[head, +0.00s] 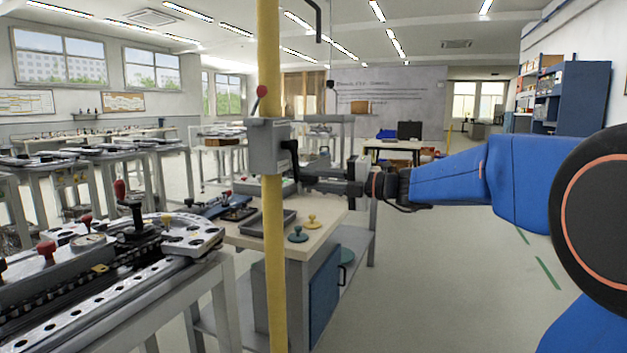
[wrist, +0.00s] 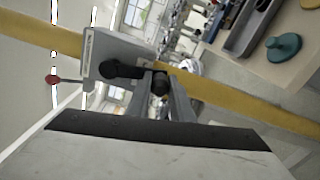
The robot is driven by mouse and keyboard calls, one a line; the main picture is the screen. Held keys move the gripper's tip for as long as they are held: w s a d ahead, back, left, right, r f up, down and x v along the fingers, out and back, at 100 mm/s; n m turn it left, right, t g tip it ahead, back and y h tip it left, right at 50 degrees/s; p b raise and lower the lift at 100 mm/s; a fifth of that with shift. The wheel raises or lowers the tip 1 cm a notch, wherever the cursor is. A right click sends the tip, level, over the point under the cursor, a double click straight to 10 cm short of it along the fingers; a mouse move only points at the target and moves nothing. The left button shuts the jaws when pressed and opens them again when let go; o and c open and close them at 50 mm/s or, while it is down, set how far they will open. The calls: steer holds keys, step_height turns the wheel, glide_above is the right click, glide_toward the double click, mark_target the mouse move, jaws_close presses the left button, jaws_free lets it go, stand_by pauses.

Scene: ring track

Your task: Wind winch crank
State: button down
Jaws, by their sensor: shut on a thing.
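The winch (head: 263,148) is a grey box on a yellow upright post (head: 268,60). It also shows in the wrist view (wrist: 112,58), turned on its side. A lever with a red ball (head: 262,91) stands on its top. The black crank (head: 289,153) is on the box's right face, and its arm shows in the wrist view (wrist: 120,70). My gripper (head: 303,176) reaches in from the right. It is shut on the crank's handle, whose black end (wrist: 160,82) shows between the fingertips (wrist: 163,92). The rest of the grip is hidden by the fingers.
A machine table (head: 100,280) with red-knobbed levers stands at left. Open floor (head: 450,260) lies right of the workbench.

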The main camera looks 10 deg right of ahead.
steer(key=c, duration=1.6)
jaws_free()
steer(key=shift+w+f, duration=0.1)
steer(key=shift+f, duration=0.25)
steer(key=shift+r, duration=0.15)
steer(key=shift+d, duration=0.1)
steer(key=v, duration=1.7)
steer(key=shift+d, duration=0.1)
